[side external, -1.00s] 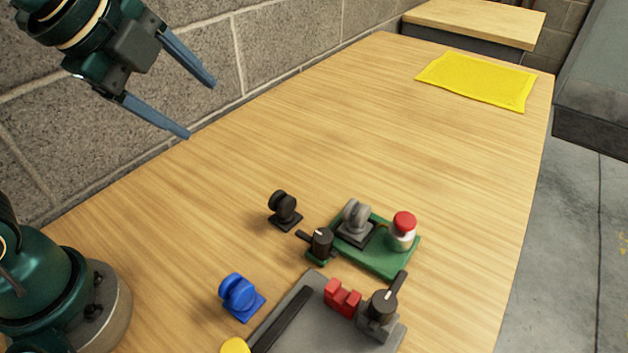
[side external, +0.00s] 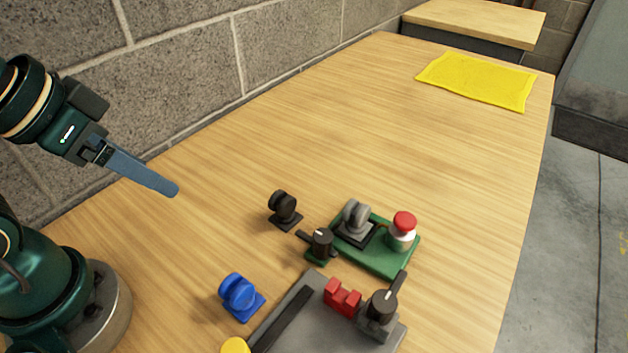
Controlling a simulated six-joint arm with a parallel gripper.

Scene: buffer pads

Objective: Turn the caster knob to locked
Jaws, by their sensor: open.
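A black knob with a lever and a white mark (side external: 321,241) stands at the left edge of a green plate (side external: 375,258); its lever points up-left. On that plate a grey caster (side external: 355,221) sits beside it. A second black knob (side external: 383,304) stands on a grey base, its lever pointing up-right. I cannot tell which one is the caster knob, and no lock labels are readable. My gripper (side external: 172,190) is open and empty, above the table at left, well apart from both knobs. Its blue fingers overlap in this view, so the gap is hidden.
A red-topped button (side external: 403,229) stands on the green plate. A black caster (side external: 284,208) and a blue caster (side external: 240,295) stand left of the fixtures. Red blocks (side external: 342,296) sit on the grey base. A yellow cloth (side external: 477,80) lies far back; the table between is clear.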

